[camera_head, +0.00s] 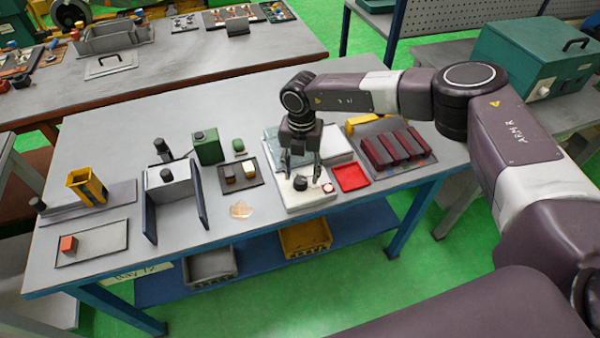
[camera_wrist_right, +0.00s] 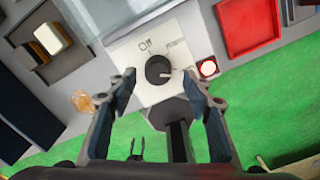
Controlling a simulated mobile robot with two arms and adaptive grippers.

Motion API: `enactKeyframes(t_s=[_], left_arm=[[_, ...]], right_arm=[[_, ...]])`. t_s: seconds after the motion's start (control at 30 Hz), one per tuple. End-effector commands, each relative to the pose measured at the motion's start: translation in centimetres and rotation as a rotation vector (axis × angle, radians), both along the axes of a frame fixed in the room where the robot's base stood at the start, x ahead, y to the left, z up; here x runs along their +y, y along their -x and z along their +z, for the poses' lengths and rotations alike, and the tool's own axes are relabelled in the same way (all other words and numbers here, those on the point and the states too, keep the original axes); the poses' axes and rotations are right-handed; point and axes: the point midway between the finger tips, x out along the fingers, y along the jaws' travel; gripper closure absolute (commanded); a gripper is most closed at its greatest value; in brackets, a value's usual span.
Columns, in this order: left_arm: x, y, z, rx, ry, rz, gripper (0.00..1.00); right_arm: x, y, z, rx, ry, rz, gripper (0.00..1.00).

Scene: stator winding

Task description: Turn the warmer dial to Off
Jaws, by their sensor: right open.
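The warmer (camera_head: 313,197) is an off-white block at the front right of the table. Its black round dial (camera_head: 300,183) also shows in the wrist view (camera_wrist_right: 158,69). In the wrist view an "Off" label is up and left of the dial, and a blurred second label is up and right. A light mark on the dial appears to point right, away from "Off". My right gripper (camera_head: 303,176) hangs above the warmer, pointing down. Its fingers are apart, one on each side of the dial in the wrist view, and hold nothing. My left gripper is not in view.
A red-and-white button (camera_wrist_right: 208,68) sits beside the dial. A red tray (camera_head: 351,177) lies right of the warmer, and a dark tray with small blocks (camera_head: 226,188) lies left. Dark red blocks (camera_head: 400,148) stand farther right. An orange translucent piece (camera_head: 241,210) lies near the front edge.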

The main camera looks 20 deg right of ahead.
Motion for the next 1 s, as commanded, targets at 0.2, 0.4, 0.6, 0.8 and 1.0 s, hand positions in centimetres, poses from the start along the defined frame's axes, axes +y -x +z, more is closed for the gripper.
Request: enactKeyframes(t_s=[0.2,0.4,0.6,0.8,1.0], left_arm=[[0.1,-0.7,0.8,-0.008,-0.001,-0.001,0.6],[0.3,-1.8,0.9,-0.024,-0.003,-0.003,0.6],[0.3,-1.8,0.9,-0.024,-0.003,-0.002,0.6],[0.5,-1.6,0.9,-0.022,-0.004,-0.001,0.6],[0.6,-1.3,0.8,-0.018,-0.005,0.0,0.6]], right_arm=[[0.1,0.0,-2.1,0.0,-0.001,0.001,0.54],[0.1,0.0,-2.5,-0.001,-0.002,0.002,0.54],[0.1,0.0,-2.5,0.0,-0.002,0.001,0.65],[0.1,0.0,-2.5,0.0,-0.002,0.001,0.87],[0.1,0.0,-2.5,0.0,-0.002,0.003,0.96]])
